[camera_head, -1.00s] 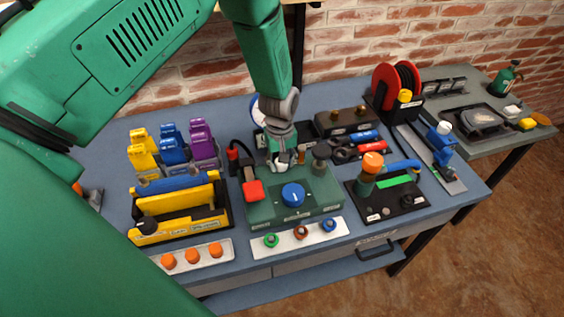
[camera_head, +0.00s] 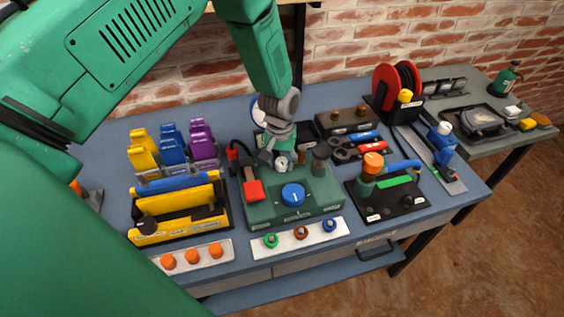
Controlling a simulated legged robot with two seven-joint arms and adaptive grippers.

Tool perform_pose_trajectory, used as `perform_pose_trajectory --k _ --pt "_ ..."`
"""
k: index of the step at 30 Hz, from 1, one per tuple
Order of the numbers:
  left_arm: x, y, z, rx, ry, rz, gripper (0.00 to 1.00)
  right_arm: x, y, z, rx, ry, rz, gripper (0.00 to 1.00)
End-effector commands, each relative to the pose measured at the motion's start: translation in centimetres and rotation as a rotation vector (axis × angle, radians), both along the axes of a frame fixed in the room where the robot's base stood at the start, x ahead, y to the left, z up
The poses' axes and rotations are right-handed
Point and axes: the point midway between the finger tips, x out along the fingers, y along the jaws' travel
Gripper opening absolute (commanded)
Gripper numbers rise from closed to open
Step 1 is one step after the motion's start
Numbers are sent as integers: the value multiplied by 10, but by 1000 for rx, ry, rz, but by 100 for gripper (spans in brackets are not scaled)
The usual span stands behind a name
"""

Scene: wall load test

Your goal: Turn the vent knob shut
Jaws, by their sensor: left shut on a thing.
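The green test unit (camera_head: 262,211) stands in the middle of the blue bench. It carries a blue dial (camera_head: 293,195) on its front and a red-topped lever (camera_head: 253,190) on its left. My left gripper (camera_head: 281,162) reaches down from above to the rear of the unit. It is shut on a small pale knob, which I take as the vent knob; the fingers hide most of it, and its turn angle cannot be read. A dark grey knob (camera_head: 320,158) stands just right of the gripper, apart from it. My right gripper is not in view.
A yellow toolbox (camera_head: 180,207) and yellow, blue and purple clips stand left of the unit. A black plate (camera_head: 387,198) with an orange-capped green post is to the right. A red hose reel (camera_head: 396,84) stands behind. A strip with coloured knobs (camera_head: 301,234) lies in front.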

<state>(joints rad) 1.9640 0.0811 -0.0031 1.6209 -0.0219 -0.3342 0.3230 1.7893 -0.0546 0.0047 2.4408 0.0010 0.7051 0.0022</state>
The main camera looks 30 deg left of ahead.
Motion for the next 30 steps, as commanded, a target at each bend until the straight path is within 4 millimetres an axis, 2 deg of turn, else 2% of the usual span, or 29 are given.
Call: perform_pose_trajectory --k 1,10,11,12,23,26,30 --pt "5 1 3 1 -15 -3 2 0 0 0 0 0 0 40" --pt "6 1 3 1 -15 -3 2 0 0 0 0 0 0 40" --pt "6 1 3 1 -15 -3 42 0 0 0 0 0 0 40" --pt "5 1 3 1 -15 -2 51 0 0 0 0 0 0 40" --pt "2 0 4 0 -5 -2 51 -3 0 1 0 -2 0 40" --pt "3 1 15 1 -7 -2 51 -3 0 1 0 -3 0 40" --pt "3 1 43 1 -10 -2 51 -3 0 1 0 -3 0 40"
